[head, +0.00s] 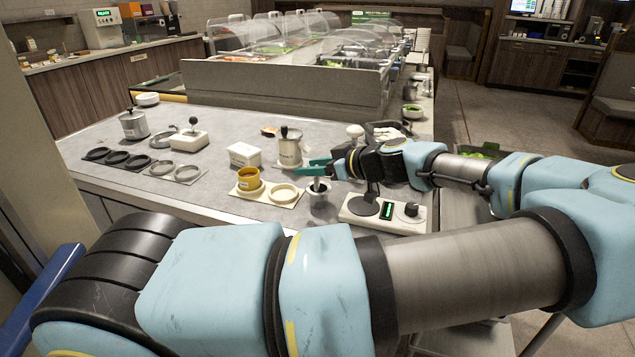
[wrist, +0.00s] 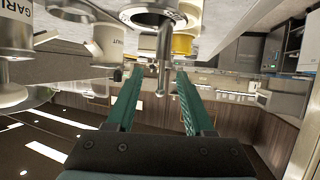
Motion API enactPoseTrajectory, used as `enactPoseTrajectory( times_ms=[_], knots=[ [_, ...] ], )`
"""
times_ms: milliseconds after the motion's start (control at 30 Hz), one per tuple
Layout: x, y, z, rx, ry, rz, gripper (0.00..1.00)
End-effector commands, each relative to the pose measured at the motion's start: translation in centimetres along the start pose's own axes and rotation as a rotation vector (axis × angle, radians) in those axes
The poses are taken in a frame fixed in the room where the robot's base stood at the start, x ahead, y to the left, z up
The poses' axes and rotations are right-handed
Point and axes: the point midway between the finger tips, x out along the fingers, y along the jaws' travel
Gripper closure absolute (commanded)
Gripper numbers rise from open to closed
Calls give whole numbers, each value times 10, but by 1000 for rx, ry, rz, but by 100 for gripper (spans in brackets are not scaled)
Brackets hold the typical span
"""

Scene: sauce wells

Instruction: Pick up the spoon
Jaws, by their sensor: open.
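The spoon stands in a small metal cup (head: 319,200) on the counter. Its dark upright handle (head: 317,184) shows in the head view; the bowl end is hidden in the cup. In the wrist view, the handle (wrist: 164,52) sticks out of the cup (wrist: 146,14) and lies between my teal fingers, nearer the right one, with gaps showing on both sides. My gripper (head: 314,168) is open around the top of the handle, and it also shows in the wrist view (wrist: 160,75). It holds nothing.
A yellow cup (head: 248,180) on a tray with a ring stands left of the metal cup. A labelled pot (head: 289,152) stands behind, near my fingers.

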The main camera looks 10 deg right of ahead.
Motion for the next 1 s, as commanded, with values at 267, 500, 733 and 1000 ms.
enactPoseTrajectory(
  times_ms=[267, 500, 733, 1000],
  knots=[
    [19, 0, 0, 1, 0, 1, 47],
    [19, 0, 1, 1, 0, 1, 57],
    [19, 0, 0, 1, 0, 1, 83],
    [19, 0, 0, 1, 0, 1, 100]
  ],
)
